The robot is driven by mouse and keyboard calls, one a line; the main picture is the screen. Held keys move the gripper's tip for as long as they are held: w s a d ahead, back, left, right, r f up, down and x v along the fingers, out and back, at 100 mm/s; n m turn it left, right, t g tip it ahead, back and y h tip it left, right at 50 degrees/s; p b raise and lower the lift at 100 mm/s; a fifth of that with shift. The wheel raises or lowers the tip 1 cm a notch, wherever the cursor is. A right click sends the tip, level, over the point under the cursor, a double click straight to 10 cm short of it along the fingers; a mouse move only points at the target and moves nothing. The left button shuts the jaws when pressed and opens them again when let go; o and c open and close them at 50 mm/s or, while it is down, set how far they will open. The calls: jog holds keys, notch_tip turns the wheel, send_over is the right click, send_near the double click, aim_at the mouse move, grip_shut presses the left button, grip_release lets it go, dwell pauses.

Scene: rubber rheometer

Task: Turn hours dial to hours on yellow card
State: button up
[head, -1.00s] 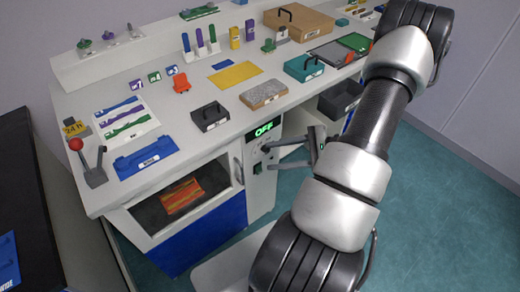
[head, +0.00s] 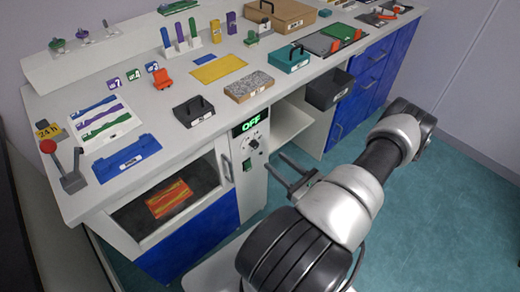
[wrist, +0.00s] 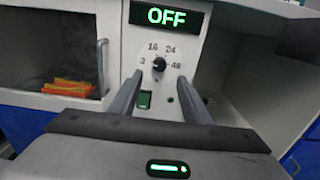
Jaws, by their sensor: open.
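The yellow card (head: 47,130) at the bench's left end reads "24 h". The hours dial (head: 254,143) is a small dark knob on the white front panel, below a green lit "OFF" display (head: 250,123). In the wrist view the dial (wrist: 159,64) has 16, 24 and 48 around its top and right, and a partly covered mark at left. Its exact pointing direction is too small to tell. My gripper (head: 273,166) is open and empty, in front of the panel. In the wrist view its fingers (wrist: 160,78) stand either side of the dial, apparently not touching it.
A green switch (wrist: 144,99) sits below the dial. Left of the panel is a windowed chamber (head: 170,195) with an orange-red item inside. An open shelf (head: 292,125) and a dark bin (head: 329,90) are at right.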

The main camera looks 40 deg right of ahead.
aim_at(256, 146)
jog(key=w, duration=0.9)
jog(key=shift+w+a+b, duration=0.25)
jog(key=shift+a+b, duration=0.05)
jog(key=shift+a, duration=0.1)
jog(key=c, duration=1)
jog(key=shift+c, duration=0.2)
